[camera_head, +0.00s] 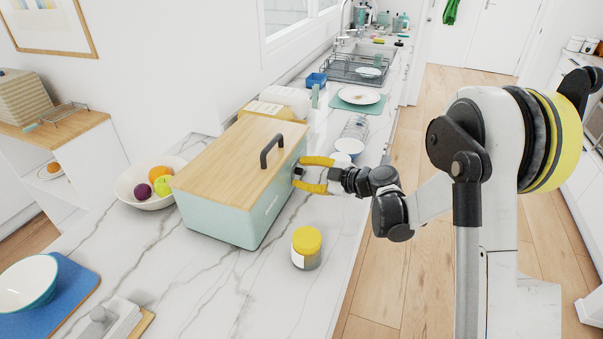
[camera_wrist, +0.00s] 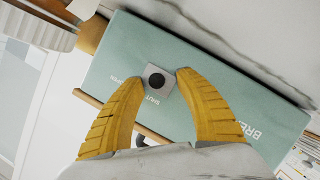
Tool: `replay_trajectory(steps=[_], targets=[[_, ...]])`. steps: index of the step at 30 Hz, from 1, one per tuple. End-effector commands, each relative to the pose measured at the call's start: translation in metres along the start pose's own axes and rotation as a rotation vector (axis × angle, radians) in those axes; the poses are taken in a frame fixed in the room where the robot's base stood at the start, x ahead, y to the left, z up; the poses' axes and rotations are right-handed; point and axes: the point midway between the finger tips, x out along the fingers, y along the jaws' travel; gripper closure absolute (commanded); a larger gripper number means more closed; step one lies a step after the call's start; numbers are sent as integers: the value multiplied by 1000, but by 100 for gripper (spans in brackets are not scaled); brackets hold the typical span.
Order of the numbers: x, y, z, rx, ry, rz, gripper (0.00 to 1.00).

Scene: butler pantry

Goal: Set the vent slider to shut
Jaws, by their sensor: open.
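The bread bin (camera_head: 222,215) is pale green with a wooden lid and a dark handle. Its side panel (camera_wrist: 220,80) fills much of the wrist view, with lettering upside down. The vent slider (camera_wrist: 165,92) is a small grey plate with a round black knob (camera_wrist: 156,80). The plate sits right beside the "SHUT" lettering; "OPEN" is farther to the left. My gripper (camera_wrist: 162,77) is open, its yellow fingertips on either side of the knob; contact is unclear. In the head view my gripper (camera_head: 300,172) is at the bin's right side, where the slider is mostly hidden.
A yellow-lidded jar (camera_head: 306,247) stands on the marble counter in front of the gripper. A fruit bowl (camera_head: 138,199) is left of the bin. Small bowls (camera_head: 349,147) and a dish rack (camera_head: 352,75) stand behind.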

Motion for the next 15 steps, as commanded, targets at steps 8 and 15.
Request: replay_trajectory(steps=[8, 15], targets=[[-50, 1, 1, 2, -3, 3, 59], [-98, 0, 0, 2, -1, 1, 59]])
